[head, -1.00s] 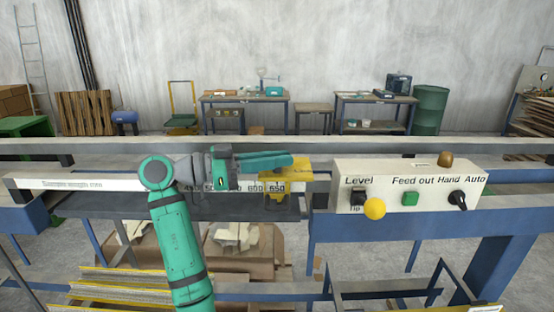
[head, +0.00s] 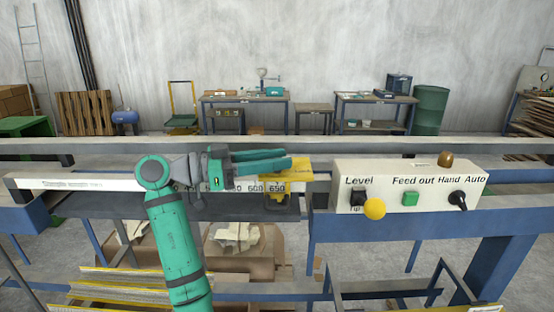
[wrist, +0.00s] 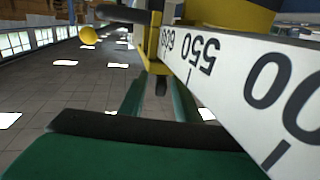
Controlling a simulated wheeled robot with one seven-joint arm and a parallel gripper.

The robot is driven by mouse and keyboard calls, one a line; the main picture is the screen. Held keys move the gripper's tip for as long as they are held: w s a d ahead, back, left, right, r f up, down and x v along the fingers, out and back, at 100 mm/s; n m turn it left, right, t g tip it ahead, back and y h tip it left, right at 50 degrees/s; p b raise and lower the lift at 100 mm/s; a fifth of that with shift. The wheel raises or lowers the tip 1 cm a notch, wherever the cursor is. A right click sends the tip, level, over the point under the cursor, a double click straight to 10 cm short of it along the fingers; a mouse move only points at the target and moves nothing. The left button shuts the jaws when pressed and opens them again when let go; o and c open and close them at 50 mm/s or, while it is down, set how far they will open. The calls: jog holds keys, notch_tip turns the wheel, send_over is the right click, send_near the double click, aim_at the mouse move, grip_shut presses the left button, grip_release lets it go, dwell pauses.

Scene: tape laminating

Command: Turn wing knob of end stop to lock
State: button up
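The yellow end stop (head: 298,172) sits on the white numbered scale bar (head: 232,188), beside the 650 mark. My gripper (head: 289,159) reaches from the left in front of the bar, its two teal fingers pointing right with a gap between them. In the wrist view, the green fingers (wrist: 157,98) are apart, and the yellow end stop (wrist: 152,45) stands beyond their tips. A small dark part (wrist: 161,86), perhaps the wing knob, shows in line with the gap between the fingers. I cannot tell whether they touch it. The knob is not clear in the head view.
A control box (head: 410,187) with a yellow ball (head: 374,208), a green button and dark switches stands just right of the end stop. A grey rail (head: 420,150) runs behind. The scale bar passes close along the right of my gripper in the wrist view.

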jog(key=v, duration=1)
jog(key=shift+o, duration=0.6)
